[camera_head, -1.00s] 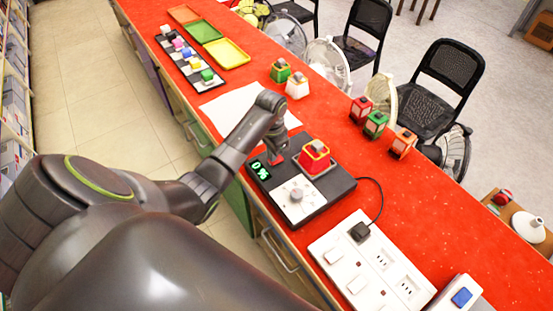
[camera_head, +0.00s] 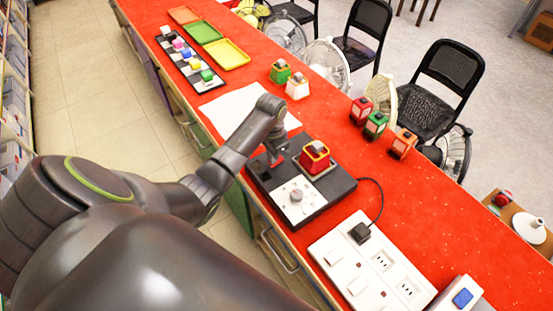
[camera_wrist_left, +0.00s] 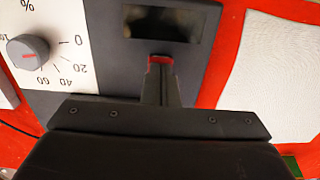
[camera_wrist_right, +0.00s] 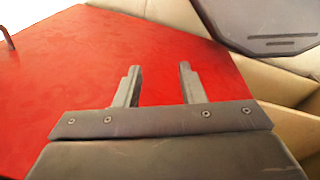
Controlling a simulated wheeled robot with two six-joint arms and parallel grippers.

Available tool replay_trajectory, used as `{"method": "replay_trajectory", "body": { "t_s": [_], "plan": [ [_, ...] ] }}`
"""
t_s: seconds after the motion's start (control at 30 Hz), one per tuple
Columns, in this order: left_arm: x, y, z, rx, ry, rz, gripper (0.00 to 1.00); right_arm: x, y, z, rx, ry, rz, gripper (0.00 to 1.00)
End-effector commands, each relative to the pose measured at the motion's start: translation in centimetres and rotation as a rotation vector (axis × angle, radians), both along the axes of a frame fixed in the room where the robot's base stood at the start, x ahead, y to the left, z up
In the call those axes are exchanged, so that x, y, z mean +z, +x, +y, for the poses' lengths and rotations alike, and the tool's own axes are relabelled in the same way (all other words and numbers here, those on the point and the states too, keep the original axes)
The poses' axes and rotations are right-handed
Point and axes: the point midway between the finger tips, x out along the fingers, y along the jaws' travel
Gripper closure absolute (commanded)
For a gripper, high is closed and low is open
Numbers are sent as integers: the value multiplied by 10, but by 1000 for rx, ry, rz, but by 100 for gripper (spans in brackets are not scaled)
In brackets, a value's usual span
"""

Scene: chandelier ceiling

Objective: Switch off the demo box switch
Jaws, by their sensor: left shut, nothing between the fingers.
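The demo box (camera_head: 335,188) is a dark flat box on the red counter. It has a white dial plate with a grey knob (camera_head: 296,195), its red mark near the 0 side in the left wrist view (camera_wrist_left: 28,50). The display is dark in the left wrist view (camera_wrist_left: 162,22). The red switch (camera_wrist_left: 160,60) shows just at my left fingertips and is mostly hidden by them. My left gripper (camera_head: 276,157) is shut, empty, and at the switch, seemingly touching it. My right gripper (camera_wrist_right: 160,75) is open and empty above a red surface.
A white socket panel (camera_head: 370,265) stands to the right, with a black plug (camera_head: 360,232) and cable.

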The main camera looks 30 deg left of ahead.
Motion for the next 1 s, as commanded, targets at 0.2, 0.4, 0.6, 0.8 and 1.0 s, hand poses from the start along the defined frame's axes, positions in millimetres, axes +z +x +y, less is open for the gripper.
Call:
{"method": "replay_trajectory", "body": {
  "t_s": [0.2,0.4,0.6,0.8,1.0],
  "plan": [
    [18,0,0,0,0,0,100,21,0,0,0,0,0,64],
    [31,0,0,0,0,0,100,37,0,-1,0,-1,0,64],
    [44,0,0,0,0,0,100,53,0,-1,1,-1,0,64],
    [57,0,0,0,0,0,100,69,0,-1,0,-1,0,64],
    [69,0,0,0,0,0,100,84,0,-1,0,-1,0,64]
  ]
}}
